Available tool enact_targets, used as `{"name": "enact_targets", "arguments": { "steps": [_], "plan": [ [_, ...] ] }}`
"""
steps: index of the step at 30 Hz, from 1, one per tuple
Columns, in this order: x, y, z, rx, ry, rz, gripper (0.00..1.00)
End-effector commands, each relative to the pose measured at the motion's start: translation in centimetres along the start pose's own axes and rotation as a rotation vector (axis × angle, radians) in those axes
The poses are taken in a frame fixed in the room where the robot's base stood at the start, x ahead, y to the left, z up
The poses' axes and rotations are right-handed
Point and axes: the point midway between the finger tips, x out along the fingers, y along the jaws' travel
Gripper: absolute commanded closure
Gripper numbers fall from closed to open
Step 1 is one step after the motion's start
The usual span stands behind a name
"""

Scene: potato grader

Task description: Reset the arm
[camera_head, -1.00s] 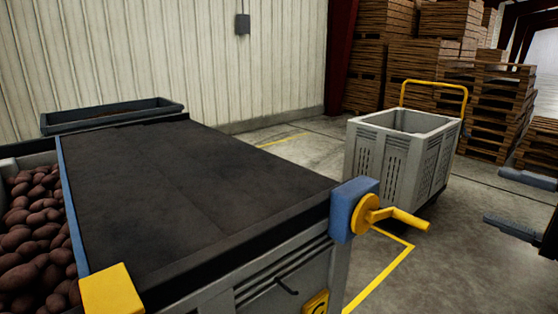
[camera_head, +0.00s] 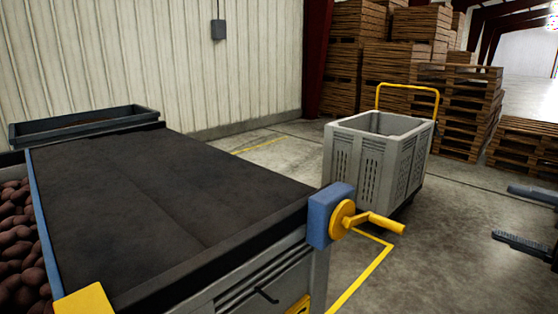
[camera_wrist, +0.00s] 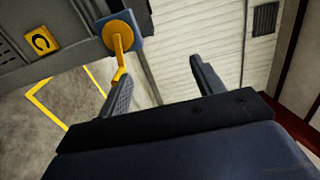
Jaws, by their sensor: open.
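My gripper (camera_head: 530,218) shows at the right edge of the head view, its two grey fingers apart with bare floor behind them. In the wrist view my gripper (camera_wrist: 162,80) is open and nothing lies between its fingers. The rest of my arm is mostly out of the head view.
The grader's dark belt (camera_head: 150,190) fills the left, with potatoes (camera_head: 20,245) beside it. Its yellow crank (camera_head: 350,219) sticks out at the near right corner, and also shows in the wrist view (camera_wrist: 118,38). A grey crate cart (camera_head: 372,160) and pallets (camera_head: 400,60) stand behind.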

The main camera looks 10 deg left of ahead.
Motion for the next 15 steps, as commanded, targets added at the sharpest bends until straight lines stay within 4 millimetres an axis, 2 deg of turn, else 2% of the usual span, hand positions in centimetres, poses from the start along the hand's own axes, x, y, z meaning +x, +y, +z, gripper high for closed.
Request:
{"name": "enact_targets", "arguments": {
  "steps": [5, 15],
  "plan": [
    [1.7, 0.1, 0.1, -0.001, -0.004, 0.001, 0.36],
    [7.4, 0.1, 0.1, 0.0, -0.005, 0.0, 0.36]
  ]
}}
